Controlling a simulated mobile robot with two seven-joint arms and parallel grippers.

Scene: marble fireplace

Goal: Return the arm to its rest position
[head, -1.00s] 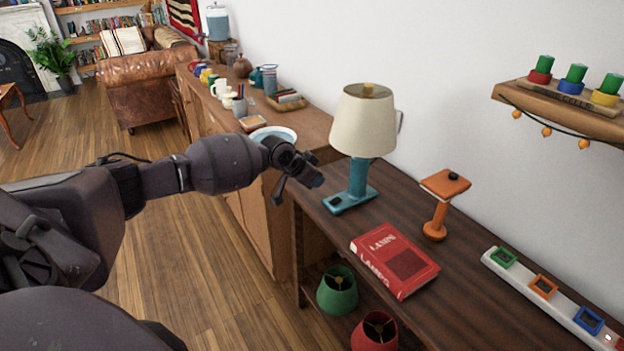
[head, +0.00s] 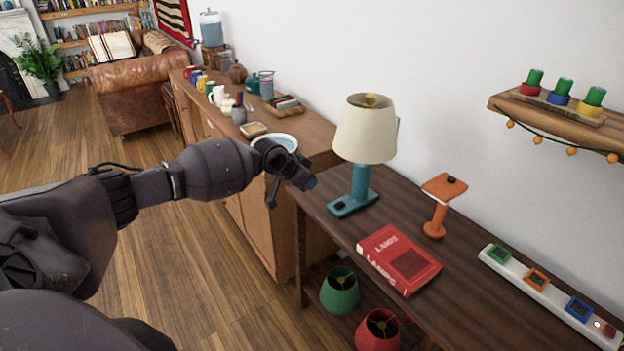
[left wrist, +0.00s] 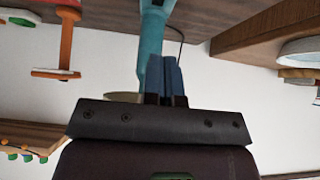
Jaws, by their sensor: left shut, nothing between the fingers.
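My left arm reaches in from the left in the head view. Its gripper (head: 290,186) hangs in front of the dark table's left end, left of the teal lamp (head: 362,140) with its cream shade. In the left wrist view the blue fingers (left wrist: 165,78) are together with nothing between them. The teal lamp post (left wrist: 152,40) shows behind the fingers there, upside down; I cannot tell the exact gap, but the gripper appears apart from it. My right gripper is not in any view.
The dark table bears a red book (head: 399,260), an orange lamp base (head: 439,205) and a white power strip (head: 548,297). Green (head: 340,290) and red (head: 377,330) shades sit below. A wooden cabinet (head: 255,215) with a bowl (head: 274,143) stands behind my gripper. The left floor (head: 160,290) is clear.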

